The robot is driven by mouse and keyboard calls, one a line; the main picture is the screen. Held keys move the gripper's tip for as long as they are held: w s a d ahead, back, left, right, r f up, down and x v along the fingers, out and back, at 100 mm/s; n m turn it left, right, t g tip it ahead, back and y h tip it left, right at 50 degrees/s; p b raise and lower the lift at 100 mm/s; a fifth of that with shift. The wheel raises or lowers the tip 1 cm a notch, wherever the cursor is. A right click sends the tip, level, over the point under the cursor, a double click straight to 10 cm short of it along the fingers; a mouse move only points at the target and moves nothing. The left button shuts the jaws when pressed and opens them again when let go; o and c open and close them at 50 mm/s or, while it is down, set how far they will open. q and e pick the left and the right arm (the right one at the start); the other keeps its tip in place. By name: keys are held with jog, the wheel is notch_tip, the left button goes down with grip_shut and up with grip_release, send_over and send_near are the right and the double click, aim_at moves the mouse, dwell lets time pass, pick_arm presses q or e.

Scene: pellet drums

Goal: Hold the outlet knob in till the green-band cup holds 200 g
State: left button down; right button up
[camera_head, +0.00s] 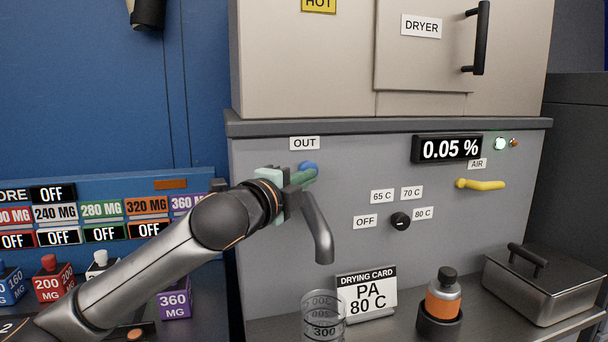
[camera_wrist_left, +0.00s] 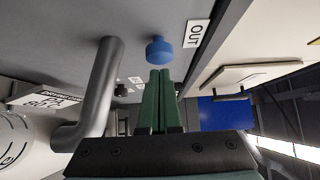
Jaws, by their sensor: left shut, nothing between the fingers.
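The blue outlet knob (camera_head: 309,167) sits under the OUT label (camera_head: 304,143) on the grey dryer front; it also shows in the left wrist view (camera_wrist_left: 159,51). My left gripper (camera_head: 300,179) is shut and empty, its green fingertips (camera_wrist_left: 160,73) pointing at the knob. The tips are very close to it; I cannot tell whether they touch. The grey outlet spout (camera_head: 319,232) bends down beside the gripper. A clear graduated cup (camera_head: 323,318) stands below the spout, cut off by the bottom edge. No green band or pellets can be made out on it. My right gripper is out of view.
A drying card (camera_head: 366,293) reading PA 80 C stands right of the cup. A dark knob (camera_head: 400,221), a yellow AIR handle (camera_head: 481,184) and a display (camera_head: 448,149) reading 0.05 % are on the panel. An orange-banded bottle (camera_head: 443,300) and a lidded metal box (camera_head: 540,284) stand right.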

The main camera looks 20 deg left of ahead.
aim_at(303, 170)
pick_arm(q)
jog(key=shift+w+a, duration=0.2)
jog(key=shift+w, duration=0.2)
jog(key=shift+w+a+p, duration=0.55)
jog(key=shift+w+p, duration=0.15)
jog(key=shift+p, duration=0.35)
jog(key=shift+a+r, duration=0.2)
dwell(3.0)
dwell(0.5)
